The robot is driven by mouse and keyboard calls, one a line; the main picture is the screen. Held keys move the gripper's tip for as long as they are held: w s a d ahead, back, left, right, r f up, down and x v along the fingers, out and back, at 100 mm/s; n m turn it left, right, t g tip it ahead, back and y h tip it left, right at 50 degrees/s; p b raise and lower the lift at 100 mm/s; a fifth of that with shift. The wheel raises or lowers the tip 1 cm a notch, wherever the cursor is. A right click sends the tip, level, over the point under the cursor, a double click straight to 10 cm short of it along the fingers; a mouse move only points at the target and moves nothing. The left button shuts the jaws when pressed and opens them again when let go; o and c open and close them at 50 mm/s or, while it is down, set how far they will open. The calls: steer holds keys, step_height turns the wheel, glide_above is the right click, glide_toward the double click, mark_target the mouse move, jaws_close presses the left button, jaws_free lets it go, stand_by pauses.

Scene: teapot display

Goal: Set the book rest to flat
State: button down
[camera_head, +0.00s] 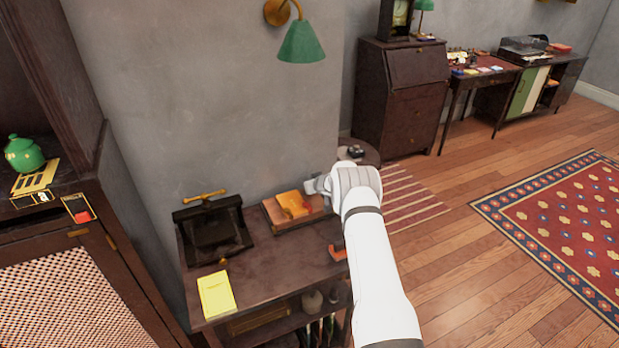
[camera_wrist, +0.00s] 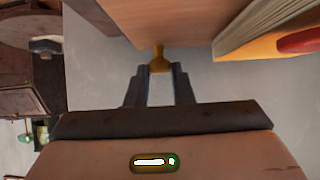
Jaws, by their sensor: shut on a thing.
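The book rest (camera_head: 273,214) is a brown wooden board near the wall, on the dark side table; its wooden panel also shows at the top of the wrist view (camera_wrist: 112,18). An orange-yellow book (camera_head: 293,204) lies on it. A small brass tab (camera_wrist: 158,60) sticks out from the panel's edge. My gripper (camera_wrist: 160,71) is shut on this tab, one dark finger on each side. In the head view my gripper (camera_head: 318,187) is at the rest's right end, partly hidden by my white wrist. I cannot tell the board's exact tilt.
A black stand with a brass bar (camera_head: 212,228) is left of the rest. A yellow pad (camera_head: 216,294) lies at the table's front left, and an orange-red object (camera_head: 338,253) at its right edge. A small round table (camera_head: 365,153) stands behind my wrist.

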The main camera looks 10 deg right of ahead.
steer(key=shift+s+d+f, duration=0.1)
steer(key=shift+f, duration=0.15)
steer(key=c, duration=1.3)
jaws_free()
steer(key=shift+o, duration=0.2)
steer(key=shift+r, duration=0.1)
steer(key=shift+s+r, duration=0.1)
steer(key=b+v, duration=0.2)
steer(key=v, duration=0.5)
steer(key=shift+s+d+r, duration=0.1)
steer(key=shift+s, duration=0.05)
